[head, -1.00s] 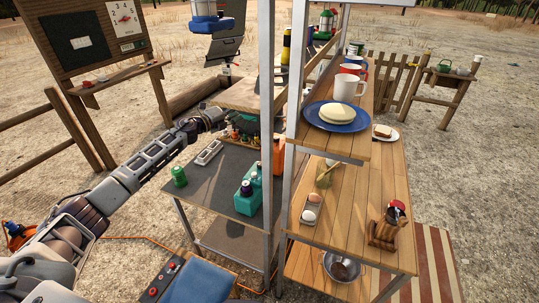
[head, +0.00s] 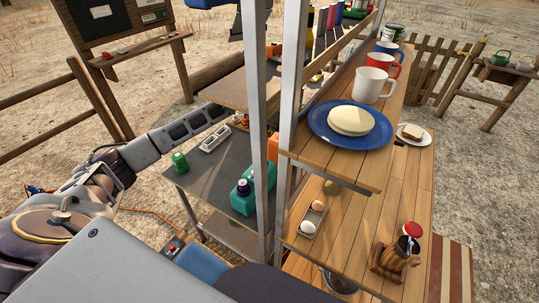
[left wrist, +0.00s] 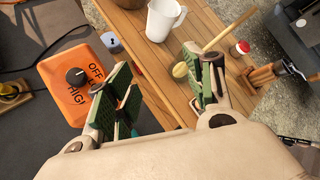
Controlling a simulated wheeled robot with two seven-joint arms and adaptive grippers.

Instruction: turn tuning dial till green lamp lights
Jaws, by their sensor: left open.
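I cannot make out a tuning dial or green lamp for certain. In the left wrist view an orange box (left wrist: 72,85) carries a black knob (left wrist: 75,76) with a pale mark and lettering reading OFF and HIGH. The orange box also shows in the head view (head: 272,147), partly behind a post. My left gripper (left wrist: 165,80) is open and empty, its green-padded fingers to the right of the orange box. In the head view the gripper itself is hidden by the post and upper board. My right gripper is not in view.
Metal posts (head: 254,110) stand close to my left arm. A teal box (head: 243,198), a green can (head: 179,161) and a white tray (head: 215,137) stand on the dark table.

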